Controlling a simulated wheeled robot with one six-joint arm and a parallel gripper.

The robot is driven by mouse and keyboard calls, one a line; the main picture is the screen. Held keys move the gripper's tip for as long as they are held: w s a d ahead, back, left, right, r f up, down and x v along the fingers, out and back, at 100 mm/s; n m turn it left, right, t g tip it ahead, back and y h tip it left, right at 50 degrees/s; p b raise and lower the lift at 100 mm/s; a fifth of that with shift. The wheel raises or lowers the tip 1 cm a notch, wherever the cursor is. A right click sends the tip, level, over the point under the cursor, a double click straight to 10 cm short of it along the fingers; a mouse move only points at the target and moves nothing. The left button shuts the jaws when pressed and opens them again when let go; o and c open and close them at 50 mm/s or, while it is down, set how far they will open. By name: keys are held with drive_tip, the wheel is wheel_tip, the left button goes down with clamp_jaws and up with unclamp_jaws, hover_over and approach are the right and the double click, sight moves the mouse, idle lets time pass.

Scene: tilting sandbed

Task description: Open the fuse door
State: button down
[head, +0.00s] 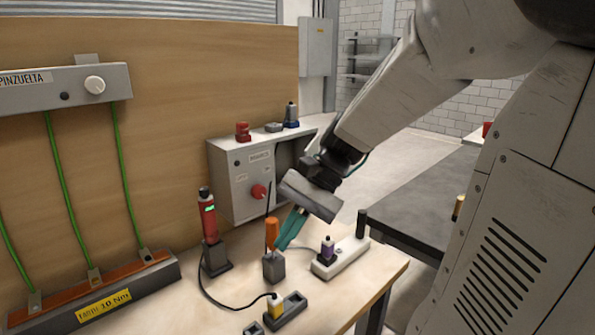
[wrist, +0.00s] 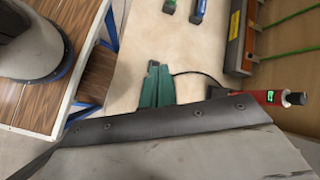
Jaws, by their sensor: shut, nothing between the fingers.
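A grey control box (head: 240,190) stands on the bench against the wooden board, with a small label and a red knob (head: 259,191) on its front. A grey wall cabinet (head: 316,48) with a closed front hangs farther back. I cannot tell which of them carries the fuse door. My gripper (head: 283,246) has teal fingers that are shut and empty. It points down over the bench, in front of and to the right of the control box, close beside an orange-handled tool (head: 272,233). In the wrist view my gripper (wrist: 154,66) shows its fingers together above the bench top.
A red tool (head: 209,216) with a green display stands in a dark holder left of my gripper. A white strip (head: 346,258) with a purple-and-black item is on the right. A yellow plug (head: 275,306) and cable lie in front.

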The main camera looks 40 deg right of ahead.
drive_tip(key=s+a+r+n+h, duration=0.1)
drive_tip(key=s+n+h, duration=0.6)
drive_tip(key=s+n, duration=0.15)
drive_tip(key=w+d+r+n+g+h, duration=0.1)
drive_tip(key=w+d+r+n, duration=0.2)
drive_tip(key=w+d, duration=0.55)
drive_tip(key=w+d+r+n+h, duration=0.1)
drive_tip(key=w+d+r+n, duration=0.2)
drive_tip(key=w, duration=1)
drive_tip(key=w+d+r+n+g+h, duration=0.1)
drive_tip(key=w+d+r+n, duration=0.25)
drive_tip(key=w+d, duration=0.45)
drive_tip(key=w+a+x, duration=0.1)
drive_tip(key=w+x, duration=0.1)
drive_tip(key=x, duration=0.8)
drive_tip(key=shift+w+a+f, duration=0.2)
drive_tip(key=shift+a+f, duration=0.05)
drive_tip(key=shift+a, duration=0.1)
drive_tip(key=shift+s+a+n, duration=0.1)
drive_tip(key=shift+n, duration=0.2)
